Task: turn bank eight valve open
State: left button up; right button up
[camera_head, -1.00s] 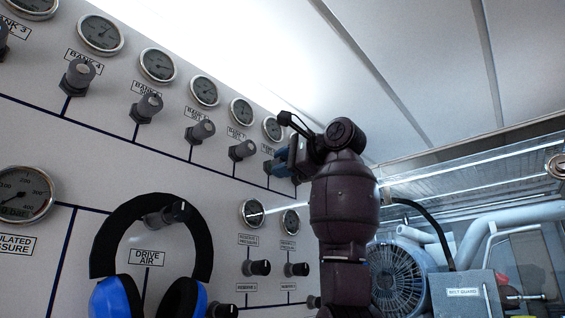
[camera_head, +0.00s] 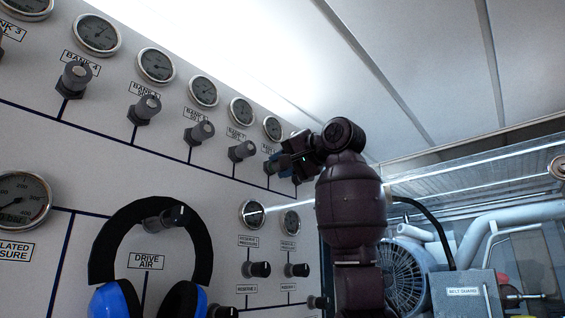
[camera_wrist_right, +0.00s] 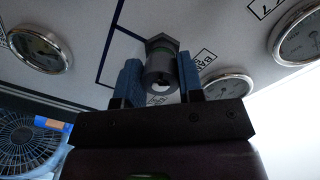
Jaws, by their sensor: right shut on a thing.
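The bank eight valve is a grey knob on a hex base at the far right end of the top row of the panel. It shows in the right wrist view (camera_wrist_right: 161,68), between the two blue fingers of my right gripper (camera_wrist_right: 161,82). The fingers are shut on the knob from both sides. In the head view my right gripper (camera_head: 277,165) is at the panel below the last gauge (camera_head: 272,128), and it hides most of the knob. The bank label is partly covered in the wrist view. My left gripper is not in view.
Similar valve knobs (camera_head: 242,151) and gauges (camera_head: 241,110) run along the row to the left. Blue and black ear defenders (camera_head: 117,299) hang in front of the lower panel. A fan (camera_head: 404,277) and a belt guard box (camera_head: 463,295) stand at the right.

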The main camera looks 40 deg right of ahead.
jog(key=n, duration=0.3)
jog(key=shift+p, duration=0.3)
jog(key=n, duration=0.3)
jog(key=shift+f+h+p, duration=0.1)
jog(key=shift+h+p, duration=0.2)
jog(key=n, duration=0.3)
jog(key=shift+n+p, duration=0.3)
jog(key=shift+p, duration=0.1)
jog(key=n, duration=0.2)
jog(key=shift+n+p, duration=0.4)
jog(key=n, duration=0.2)
jog(key=shift+n+t, duration=0.3)
jog(key=n, duration=0.3)
jog(key=shift+n+p, duration=0.35)
jog(key=shift+n, duration=0.05)
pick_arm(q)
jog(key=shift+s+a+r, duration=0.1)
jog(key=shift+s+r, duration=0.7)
pick_arm(e)
jog(key=n, duration=0.6)
jog(key=shift+n, duration=0.3)
